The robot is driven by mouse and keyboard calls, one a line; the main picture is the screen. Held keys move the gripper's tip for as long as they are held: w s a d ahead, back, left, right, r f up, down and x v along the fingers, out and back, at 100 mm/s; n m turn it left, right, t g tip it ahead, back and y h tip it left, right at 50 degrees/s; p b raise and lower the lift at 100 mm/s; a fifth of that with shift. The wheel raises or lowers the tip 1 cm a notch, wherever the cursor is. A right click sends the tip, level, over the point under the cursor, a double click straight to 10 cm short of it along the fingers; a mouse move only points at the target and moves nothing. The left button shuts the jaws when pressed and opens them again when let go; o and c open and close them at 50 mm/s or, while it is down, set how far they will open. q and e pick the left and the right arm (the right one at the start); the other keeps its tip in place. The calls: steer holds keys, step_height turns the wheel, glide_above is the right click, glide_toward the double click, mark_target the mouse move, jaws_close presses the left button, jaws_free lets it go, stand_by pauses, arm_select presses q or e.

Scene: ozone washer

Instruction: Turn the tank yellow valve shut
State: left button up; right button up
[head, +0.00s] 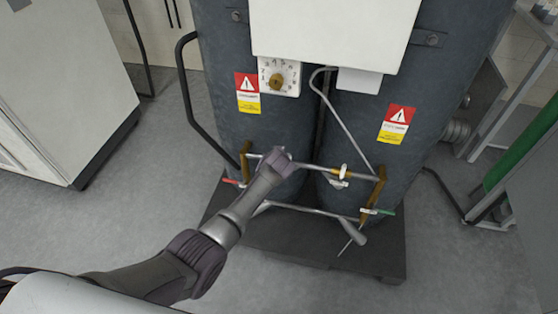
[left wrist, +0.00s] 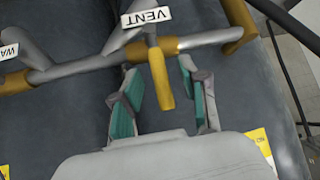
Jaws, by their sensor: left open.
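The yellow valve handle (left wrist: 162,82) is in the left wrist view, pointing down from a brass fitting on a grey pipe. A white tag reading VENT (left wrist: 147,17), upside down, sits by its root. My left gripper (left wrist: 160,92) is open, with teal pads on either side of the handle. The handle's lower end lies between the fingers, with a visible gap on each side. In the head view my left gripper (head: 277,160) is at the pipework in front of the dark tanks (head: 222,130), and its wrist hides the yellow handle. My right gripper is in neither view.
A red handle (head: 232,182) sits on the left of the pipework and a green one (head: 385,211) on the right. A white-tagged valve (head: 343,172) is right of my gripper. A black hose rail (head: 184,85) curves on the left. The floor in front is clear.

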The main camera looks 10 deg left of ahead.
arm_select(q)
steer(key=v, duration=1.1)
steer(key=shift+s+r, duration=0.2)
steer(key=shift+s, duration=0.15)
steer(key=s+a+f+m+g, duration=0.1)
steer(key=s+f, duration=0.6)
steer(key=f, duration=0.3)
steer(key=s+a+f+m+g+h, duration=0.1)
steer(key=s+a+f+g, duration=0.1)
steer(key=s+f, duration=0.6)
steer(key=s+a+f+m+g, duration=0.1)
steer(key=s+f, duration=0.4)
steer(key=f, duration=0.7)
steer(key=s+a+f+g, duration=0.1)
steer(key=s+f, duration=0.3)
steer(key=s, duration=0.7)
steer(key=s+a+f+g, duration=0.1)
steer(key=s+a+f, duration=0.3)
steer(key=s, duration=0.6)
steer(key=s+a+f+m+g, duration=0.1)
steer(key=s+f, duration=0.4)
steer(key=s, duration=0.6)
steer(key=shift+s+a+f+g+h, duration=0.15)
steer(key=shift+s+a+g+h, duration=0.2)
steer(key=shift+a, duration=0.55)
steer(key=shift+w, duration=0.15)
